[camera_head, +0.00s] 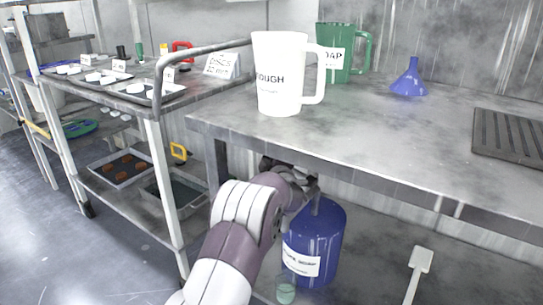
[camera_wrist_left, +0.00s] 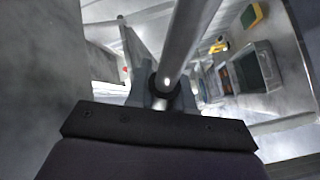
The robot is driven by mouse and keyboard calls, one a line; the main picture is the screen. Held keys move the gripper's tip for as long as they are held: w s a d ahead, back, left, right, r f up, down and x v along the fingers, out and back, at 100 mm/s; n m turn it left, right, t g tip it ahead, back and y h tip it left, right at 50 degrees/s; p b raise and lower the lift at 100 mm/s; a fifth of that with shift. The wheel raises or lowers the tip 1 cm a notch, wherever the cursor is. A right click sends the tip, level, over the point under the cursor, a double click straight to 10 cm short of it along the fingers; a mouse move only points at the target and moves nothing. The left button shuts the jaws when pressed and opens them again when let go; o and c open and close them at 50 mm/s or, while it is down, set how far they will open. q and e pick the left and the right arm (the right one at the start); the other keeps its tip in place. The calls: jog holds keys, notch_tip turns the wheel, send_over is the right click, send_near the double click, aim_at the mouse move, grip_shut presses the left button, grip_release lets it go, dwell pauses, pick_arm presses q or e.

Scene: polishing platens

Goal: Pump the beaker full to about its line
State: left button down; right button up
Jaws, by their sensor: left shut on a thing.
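A blue drum (camera_head: 318,245) with a white label stands under the right-hand table. A small clear beaker (camera_head: 286,290) stands at its front left foot and holds greenish liquid; its line is too small to make out. My left arm reaches under the table edge to the top of the drum, and my left gripper (camera_head: 300,186) is partly hidden there. In the left wrist view, my left gripper's fingers (camera_wrist_left: 160,88) are shut on a grey rod-like part (camera_wrist_left: 187,45), seemingly the drum's pump. The spout is not clear. My right gripper is not in view.
On the table (camera_head: 400,135) stand a white jug (camera_head: 280,75), a green jug (camera_head: 335,55), a blue funnel (camera_head: 410,78) and a dark ribbed mat (camera_head: 510,135). The table's front edge lies just above my left gripper. A shelf rack (camera_head: 165,180) stands left; a pale paddle-like thing (camera_head: 420,260) is right of the drum.

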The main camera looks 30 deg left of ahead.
pick_arm(q)
jog(key=c, duration=1.1)
grip_release()
jog(key=p+v, duration=0.4)
jog(key=v, duration=0.8)
jog(key=shift+s+d, duration=0.2)
jog(key=shift+s, duration=0.1)
jog(key=shift+f, duration=0.1)
